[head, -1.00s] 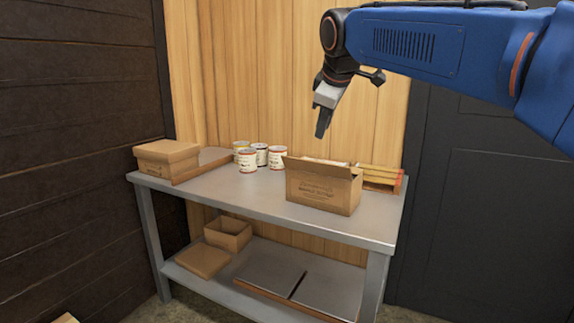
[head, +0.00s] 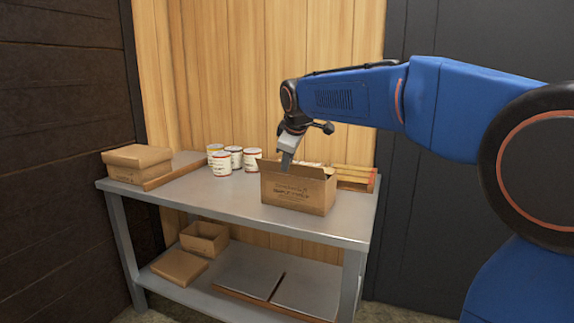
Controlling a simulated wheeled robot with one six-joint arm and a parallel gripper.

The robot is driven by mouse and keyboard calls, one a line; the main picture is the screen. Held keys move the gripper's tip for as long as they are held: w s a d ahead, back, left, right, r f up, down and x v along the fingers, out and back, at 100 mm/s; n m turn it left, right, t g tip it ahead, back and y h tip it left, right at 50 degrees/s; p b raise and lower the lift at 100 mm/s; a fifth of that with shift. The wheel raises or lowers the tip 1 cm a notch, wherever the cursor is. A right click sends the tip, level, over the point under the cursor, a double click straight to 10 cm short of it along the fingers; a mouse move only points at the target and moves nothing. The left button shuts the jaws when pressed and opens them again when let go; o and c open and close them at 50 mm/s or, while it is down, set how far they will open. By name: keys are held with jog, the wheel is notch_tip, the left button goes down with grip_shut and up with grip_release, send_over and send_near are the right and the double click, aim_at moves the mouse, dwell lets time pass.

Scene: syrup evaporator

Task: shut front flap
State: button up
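A brown cardboard box (head: 298,195) with dark print on its front stands on the metal table, right of the table's middle. Its top is at least partly open. A front flap (head: 308,172) appears to stand up along the near top edge, and another flap shows at the right end. My gripper (head: 286,163) points down at the box's top left, with its tip just over or against the front edge. Whether it touches the flap is not clear. The fingers overlap from this side, so their opening cannot be seen. The inside of the box is hidden.
Several cans (head: 223,165) stand left of the box. A closed carton (head: 138,158) and a tray (head: 180,170) lie at the table's left end. A wooden crate (head: 356,178) is behind the box at right. The lower shelf holds a small open box (head: 204,240) and flat panels.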

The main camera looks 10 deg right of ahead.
jog(key=shift+x, duration=1.15)
jog(key=shift+c, duration=0.6)
grip_shut()
jog(key=shift+w+d, duration=0.1)
jog(key=shift+d, duration=0.05)
